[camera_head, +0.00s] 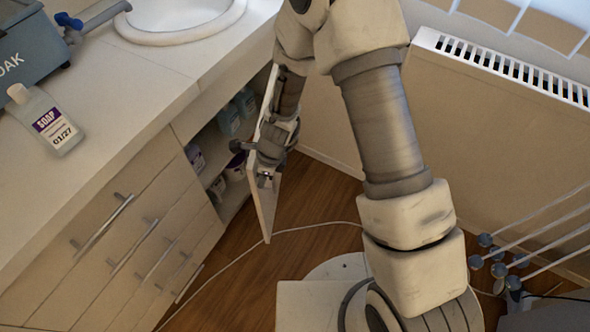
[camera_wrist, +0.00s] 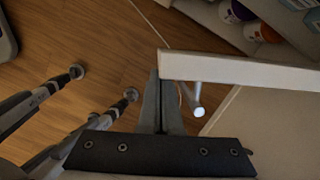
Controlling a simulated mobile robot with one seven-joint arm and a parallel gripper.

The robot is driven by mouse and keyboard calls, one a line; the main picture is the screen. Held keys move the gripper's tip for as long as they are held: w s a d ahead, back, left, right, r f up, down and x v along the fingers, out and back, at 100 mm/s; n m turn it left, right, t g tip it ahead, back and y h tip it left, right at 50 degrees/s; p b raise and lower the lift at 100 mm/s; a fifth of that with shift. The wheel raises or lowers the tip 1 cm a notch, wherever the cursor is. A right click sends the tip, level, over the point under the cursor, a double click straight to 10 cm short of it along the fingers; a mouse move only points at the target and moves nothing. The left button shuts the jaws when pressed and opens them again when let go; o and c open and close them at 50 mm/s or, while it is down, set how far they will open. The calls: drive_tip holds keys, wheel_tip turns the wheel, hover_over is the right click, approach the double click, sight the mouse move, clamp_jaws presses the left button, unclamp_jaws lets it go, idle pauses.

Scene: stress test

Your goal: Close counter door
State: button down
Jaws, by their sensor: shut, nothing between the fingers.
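The counter door (camera_head: 266,218) stands swung open from the counter, seen nearly edge-on in the head view. In the wrist view the pale door edge (camera_wrist: 245,70) runs across the upper right, with a metal handle (camera_wrist: 195,98) on its lower side. My gripper (camera_head: 264,172) is at the door in the head view and partly overlaps it. In the wrist view my gripper (camera_wrist: 160,76) is shut and empty, its fingertips right by the door's left end. I cannot tell whether they touch it.
The open cabinet (camera_head: 212,165) holds several bottles and tubs. Drawers (camera_head: 120,235) with bar handles lie to its left. A soap bottle (camera_head: 50,122) and a sink (camera_head: 180,18) are on the counter. A radiator (camera_head: 500,130) stands right. A white cable (camera_head: 240,257) crosses the wooden floor.

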drive_tip(key=w+a+m+p, duration=0.3)
drive_tip(key=a+p, duration=0.6)
drive_tip(key=a, duration=0.5)
drive_tip(key=shift+w+t, duration=0.15)
drive_tip(key=shift+t, duration=0.25)
drive_tip(key=s+d+n+g+b, duration=0.1)
drive_tip(key=d+n+b, duration=0.5)
drive_tip(key=d+b, duration=0.9)
drive_tip(key=s+d, duration=0.1)
drive_tip(key=d, duration=1.4)
drive_tip(key=shift+n+g, duration=0.4)
drive_tip(key=shift+d, duration=0.1)
